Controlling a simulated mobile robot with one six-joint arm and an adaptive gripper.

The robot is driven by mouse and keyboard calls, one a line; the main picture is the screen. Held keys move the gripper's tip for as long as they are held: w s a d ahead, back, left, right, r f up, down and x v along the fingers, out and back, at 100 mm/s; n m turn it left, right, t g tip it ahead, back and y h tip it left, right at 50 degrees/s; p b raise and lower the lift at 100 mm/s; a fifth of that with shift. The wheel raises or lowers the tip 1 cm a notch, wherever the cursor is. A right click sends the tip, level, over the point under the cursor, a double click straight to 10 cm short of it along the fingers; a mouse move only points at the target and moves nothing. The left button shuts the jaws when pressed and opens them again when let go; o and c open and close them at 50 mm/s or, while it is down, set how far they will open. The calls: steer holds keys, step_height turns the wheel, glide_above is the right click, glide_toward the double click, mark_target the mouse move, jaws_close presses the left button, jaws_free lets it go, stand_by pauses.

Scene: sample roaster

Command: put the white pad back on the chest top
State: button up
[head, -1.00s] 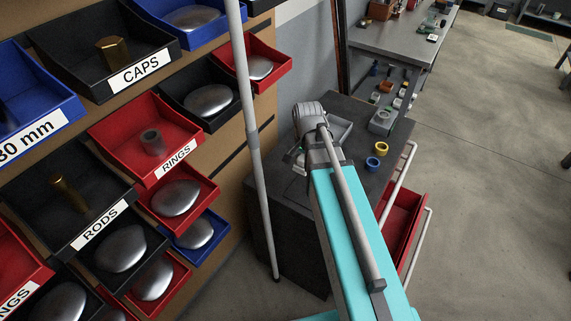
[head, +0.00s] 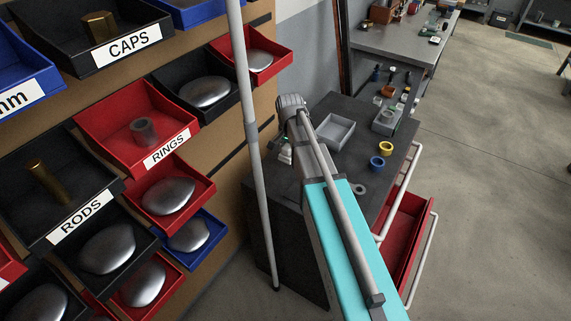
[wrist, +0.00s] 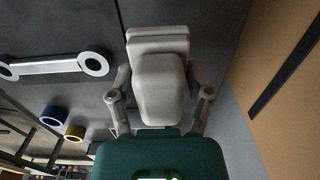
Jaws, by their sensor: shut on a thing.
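My gripper (wrist: 160,97) is shut on the white pad (wrist: 157,37), a pale block at its tip in the wrist view. The dark chest top (wrist: 62,22) lies behind it there. In the head view my gripper (head: 286,148) is low over the left part of the chest top (head: 340,165), near its wall-side edge. My arm hides part of it, and only a small pale bit shows below it. I cannot tell whether the pad touches the top.
On the chest stand a grey tray (head: 335,132), a yellow ring (head: 386,149) and a blue ring (head: 377,162). A grey two-ringed bar (wrist: 55,66) lies near. A red drawer (head: 408,225) stands open. A grey pole (head: 256,170) and wall bins (head: 140,130) are at left.

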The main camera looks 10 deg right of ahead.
mark_target(286, 165)
steer(key=shift+w+a+f+b, duration=0.2)
steer(key=shift+w+f+b, duration=0.65)
steer(key=shift+f, duration=0.25)
steer(key=shift+w, duration=0.1)
steer(key=shift+w+a+f+b, duration=0.1)
steer(key=shift+w+f+b, duration=0.2)
steer(key=shift+f+b, duration=1.6)
steer(key=shift+f, duration=0.05)
steer(key=shift+f, duration=0.15)
steer(key=o, duration=1.2)
step_height(286, 165, up, 12)
steer(key=p, duration=1.2)
